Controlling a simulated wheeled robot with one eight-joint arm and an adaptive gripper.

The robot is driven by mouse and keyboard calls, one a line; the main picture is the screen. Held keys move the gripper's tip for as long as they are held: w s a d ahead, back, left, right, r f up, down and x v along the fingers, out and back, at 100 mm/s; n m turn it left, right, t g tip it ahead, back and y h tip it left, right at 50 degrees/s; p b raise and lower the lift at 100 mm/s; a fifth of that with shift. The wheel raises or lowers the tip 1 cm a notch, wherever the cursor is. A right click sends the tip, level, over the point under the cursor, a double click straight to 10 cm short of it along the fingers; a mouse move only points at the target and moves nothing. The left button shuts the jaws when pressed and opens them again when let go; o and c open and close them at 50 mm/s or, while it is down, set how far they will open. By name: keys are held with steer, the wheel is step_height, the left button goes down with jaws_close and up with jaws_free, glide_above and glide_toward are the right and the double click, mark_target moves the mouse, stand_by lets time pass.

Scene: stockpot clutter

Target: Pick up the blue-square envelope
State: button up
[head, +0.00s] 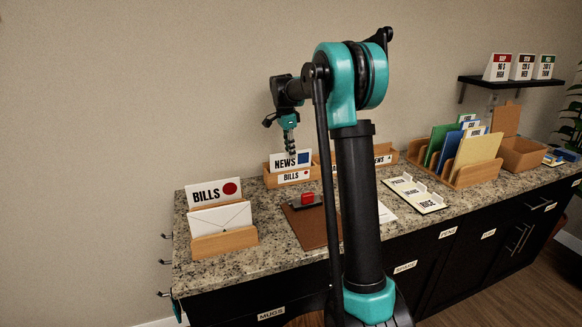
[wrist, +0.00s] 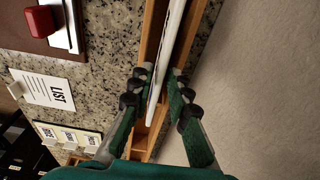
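The blue-square envelope (head: 287,161), a white card marked NEWS, stands upright in a wooden holder (head: 274,181) labelled BILLS at the back of the counter. My gripper (head: 290,152) points down over it from above. In the wrist view the envelope (wrist: 162,65) is seen edge-on, between the two fingers of my gripper (wrist: 162,74). The fingers are apart, one on each side, with a visible gap on the right. The left finger is very near the envelope, and I cannot tell whether it touches.
A red-circle BILLS envelope (head: 206,192) stands in a wooden holder (head: 225,242) at the left, behind a plain envelope (head: 220,218). A red block (head: 308,198) lies on a brown board. A sorter (head: 479,176) with coloured folders stands at the right. The wall rises behind.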

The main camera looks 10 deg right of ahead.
mark_target(291, 166)
steer(key=shift+d+f, duration=0.15)
steer(key=shift+f, duration=0.95)
jaws_close()
